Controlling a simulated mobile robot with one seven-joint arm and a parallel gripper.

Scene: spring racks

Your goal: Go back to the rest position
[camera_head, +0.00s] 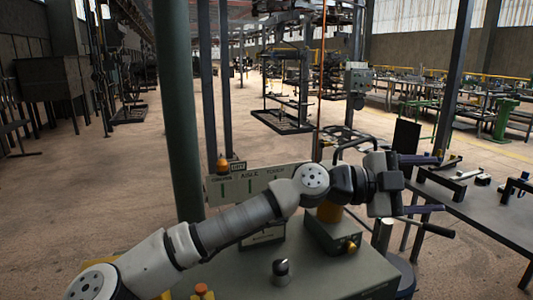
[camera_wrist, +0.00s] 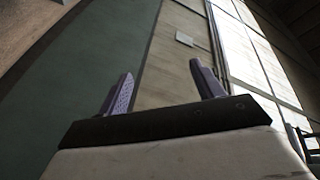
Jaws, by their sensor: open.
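My gripper (camera_head: 436,184) is at the right end of my arm in the head view, above and beyond the right edge of the grey console. Its two purple-grey fingers stand wide apart and point right, toward the dark table. In the wrist view my gripper (camera_wrist: 163,88) has nothing between its fingers. Behind them that view shows a dark green surface, a pale wall and bright windows. My arm stretches from the lower left across the front of the console.
The grey console (camera_head: 335,272) has knobs and a signboard (camera_head: 246,187) behind it. A dark table (camera_head: 490,215) with several metal parts stands at right, close to my gripper. A green post (camera_head: 180,110) rises at left. The floor (camera_head: 75,190) at left is mostly clear.

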